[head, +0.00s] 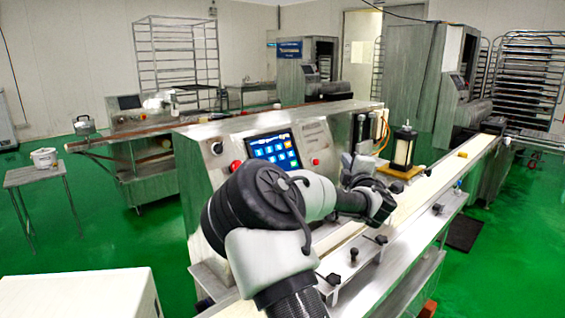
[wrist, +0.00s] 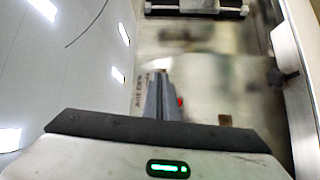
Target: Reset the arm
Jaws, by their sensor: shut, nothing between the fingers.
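My arm reaches up from the bottom of the head view, and its dark end with my gripper (head: 380,208) is over the front of the encrusting machine (head: 212,205), just right of its control panel. In the wrist view my gripper (wrist: 160,88) is shut, its fingers together with nothing between them. The machine's touchscreen (head: 273,150) is lit blue, with red buttons beside it. The exact gap between my gripper and the machine cannot be told.
A conveyor belt (head: 455,168) runs along the machine to the back right, with black knobs along its near edge. A white box (head: 85,292) is at the lower left.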

